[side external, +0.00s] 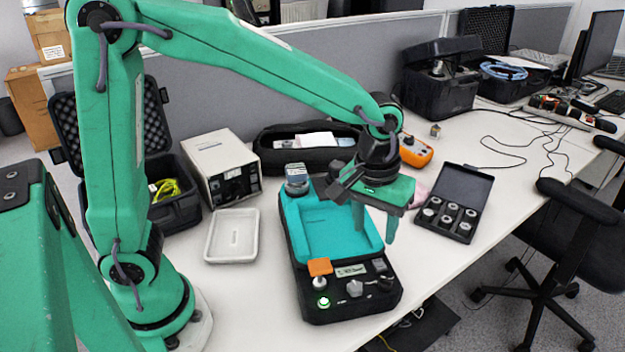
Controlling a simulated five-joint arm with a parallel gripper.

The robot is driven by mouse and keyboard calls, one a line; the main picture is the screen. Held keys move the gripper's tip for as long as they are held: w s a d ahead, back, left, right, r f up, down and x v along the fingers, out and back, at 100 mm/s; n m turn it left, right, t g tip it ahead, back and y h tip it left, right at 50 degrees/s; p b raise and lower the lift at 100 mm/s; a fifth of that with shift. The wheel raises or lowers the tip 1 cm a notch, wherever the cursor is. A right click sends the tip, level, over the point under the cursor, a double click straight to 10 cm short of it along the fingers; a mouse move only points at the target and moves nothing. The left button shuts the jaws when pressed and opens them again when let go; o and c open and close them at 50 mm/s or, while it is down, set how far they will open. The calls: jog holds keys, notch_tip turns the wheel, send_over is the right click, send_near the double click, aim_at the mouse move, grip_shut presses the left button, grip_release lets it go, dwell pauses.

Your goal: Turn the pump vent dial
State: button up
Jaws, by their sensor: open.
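The pump (345,310) is a black unit on the white table, with a teal tray (325,222) on top and a control panel at its front. The panel carries a grey knob (354,288), a dark control at its right (386,281), a green-lit button (323,302) and an orange block (319,267). I cannot tell which control is the vent dial. My gripper (375,228) points down over the right side of the teal tray, behind and above the panel. Its green fingers are apart with nothing between them, and it appears clear of the knobs.
A white tray (231,236) lies left of the pump. A metal-lidded jar (297,178) stands at its back left corner. An open black case of weights (447,217) is at the right. An orange meter (415,151) and a black pouch (275,160) lie behind. The table's front edge is close.

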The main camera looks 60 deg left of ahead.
aim_at(386, 279)
jog(key=shift+n+g, duration=0.4)
jog(key=d+f, duration=0.1)
jog(key=d, duration=0.1)
jog(key=w+d+f, duration=0.1)
jog(key=f, duration=0.1)
jog(key=shift+w+d+f, duration=0.15)
jog(key=shift+d+f, duration=0.15)
jog(key=shift+d, duration=0.05)
jog(key=shift+f, duration=0.1)
jog(key=shift+f, duration=3.8)
jog(key=c, duration=1)
